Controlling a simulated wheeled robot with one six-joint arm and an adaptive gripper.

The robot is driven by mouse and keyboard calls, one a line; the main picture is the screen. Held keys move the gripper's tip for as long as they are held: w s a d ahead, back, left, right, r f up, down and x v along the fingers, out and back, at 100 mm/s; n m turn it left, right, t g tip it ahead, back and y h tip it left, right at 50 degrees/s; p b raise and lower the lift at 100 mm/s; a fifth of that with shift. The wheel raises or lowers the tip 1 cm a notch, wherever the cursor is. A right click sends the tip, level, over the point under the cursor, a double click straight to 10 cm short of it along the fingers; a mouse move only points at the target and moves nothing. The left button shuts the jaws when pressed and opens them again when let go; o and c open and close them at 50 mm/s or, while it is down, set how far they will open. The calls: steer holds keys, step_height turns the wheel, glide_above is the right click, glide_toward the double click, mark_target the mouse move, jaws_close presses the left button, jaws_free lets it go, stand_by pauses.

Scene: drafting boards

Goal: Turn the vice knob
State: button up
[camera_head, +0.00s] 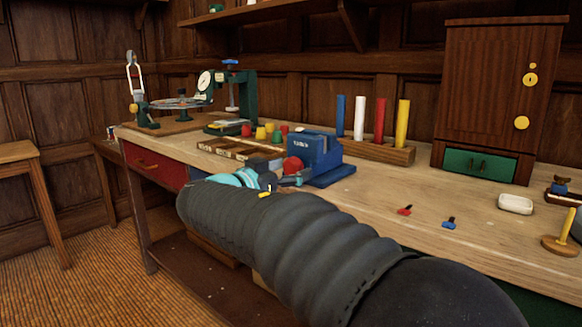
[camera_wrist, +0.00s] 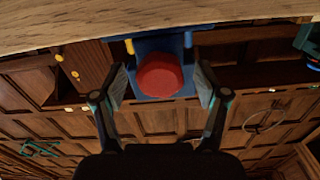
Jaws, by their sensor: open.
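The blue vice (camera_head: 315,154) stands at the front edge of the workbench, with its round red knob (camera_head: 293,165) facing the front. In the wrist view, which is upside down, the red knob (camera_wrist: 160,73) is centred against the blue vice body (camera_wrist: 183,44). My gripper (camera_wrist: 160,82) is open, one finger on each side of the knob in the picture, with gaps on both sides. I cannot tell whether the fingertips reach around the knob or stop short of it. In the head view my gripper (camera_head: 290,181) is at the knob, partly hidden by my arm.
A rack (camera_head: 372,150) with several coloured rods stands behind the vice. A wooden block set (camera_head: 225,148) with coloured pieces is to its left. A wooden cabinet (camera_head: 497,85) stands at the back right. Small red (camera_head: 404,210) and blue (camera_head: 449,223) items lie to the right.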

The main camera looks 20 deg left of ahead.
steer(key=shift+w+d, duration=0.1)
steer(key=shift+w, duration=0.15)
steer(key=c, duration=1.2)
steer(key=shift+o, duration=0.2)
steer(key=shift+n+b, duration=0.3)
steer(key=shift+n, duration=0.1)
